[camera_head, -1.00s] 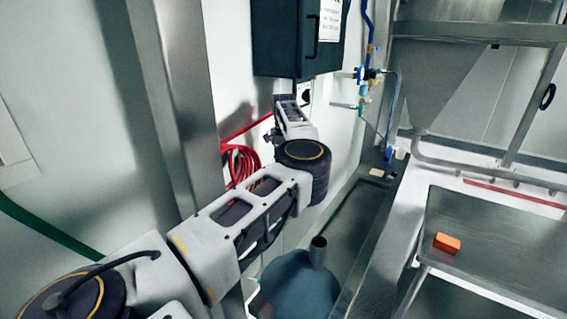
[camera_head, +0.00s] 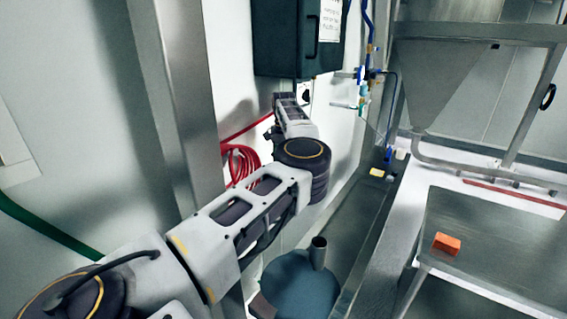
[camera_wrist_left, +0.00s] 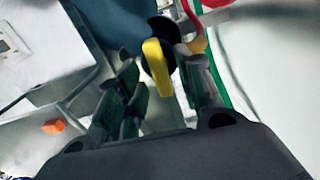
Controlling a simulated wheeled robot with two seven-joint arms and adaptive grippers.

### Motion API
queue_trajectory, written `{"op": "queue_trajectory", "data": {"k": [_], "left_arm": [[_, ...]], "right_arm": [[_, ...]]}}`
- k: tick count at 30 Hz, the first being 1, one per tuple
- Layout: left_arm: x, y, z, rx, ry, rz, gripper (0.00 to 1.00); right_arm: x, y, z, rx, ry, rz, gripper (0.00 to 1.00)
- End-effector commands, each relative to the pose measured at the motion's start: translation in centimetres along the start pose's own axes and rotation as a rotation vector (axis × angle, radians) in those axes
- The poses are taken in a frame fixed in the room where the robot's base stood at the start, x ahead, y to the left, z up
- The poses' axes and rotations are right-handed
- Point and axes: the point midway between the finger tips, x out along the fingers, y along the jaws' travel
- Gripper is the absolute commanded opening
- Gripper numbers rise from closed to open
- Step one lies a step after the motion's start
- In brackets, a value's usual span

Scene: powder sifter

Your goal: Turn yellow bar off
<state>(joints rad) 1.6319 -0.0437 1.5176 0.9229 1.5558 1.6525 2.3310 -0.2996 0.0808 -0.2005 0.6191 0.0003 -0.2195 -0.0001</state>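A yellow bar (camera_wrist_left: 156,66) shows in the left wrist view, mounted on a round black part and pointing toward my gripper. My left gripper (camera_wrist_left: 168,72) has its dark green-lined fingers spread, one on each side of the bar's near end. I cannot tell whether either finger touches it. In the head view my left arm reaches from the lower left toward the wall below the dark cabinet. Its fingers and the yellow bar cannot be made out there. My right gripper is in neither view.
The dark cabinet (camera_head: 298,40) hangs on the wall above my arm. A red coiled hose (camera_head: 240,163) hangs beside the arm. Blue piping (camera_head: 370,50) runs right of the cabinet. An orange block (camera_head: 446,244) lies on the metal table (camera_head: 500,245) at right. A blue-grey vessel (camera_head: 300,285) stands below.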

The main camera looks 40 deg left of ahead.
Motion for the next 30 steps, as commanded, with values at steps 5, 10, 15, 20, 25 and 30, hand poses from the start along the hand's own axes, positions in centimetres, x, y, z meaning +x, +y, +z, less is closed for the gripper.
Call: {"op": "queue_trajectory", "data": {"k": [5,10,15,20,25,30], "left_arm": [[-1.8,-0.1,0.0,-0.001,0.002,-0.001,0.37],[-4.3,-0.1,0.0,0.0,0.003,-0.001,0.37],[-6.8,0.0,-0.1,0.001,0.002,0.0,0.37],[-9.0,-0.1,0.0,-0.001,0.001,-0.001,0.37],[-10.7,0.0,0.0,0.001,0.002,-0.001,0.37],[-11.2,0.0,0.0,-0.001,0.0,0.0,0.37]], "right_arm": [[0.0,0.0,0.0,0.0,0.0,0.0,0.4],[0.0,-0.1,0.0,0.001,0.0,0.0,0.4],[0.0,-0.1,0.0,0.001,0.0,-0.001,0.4],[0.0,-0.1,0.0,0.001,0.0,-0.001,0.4],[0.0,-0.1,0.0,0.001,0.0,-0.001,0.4],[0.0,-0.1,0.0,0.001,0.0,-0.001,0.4]]}}
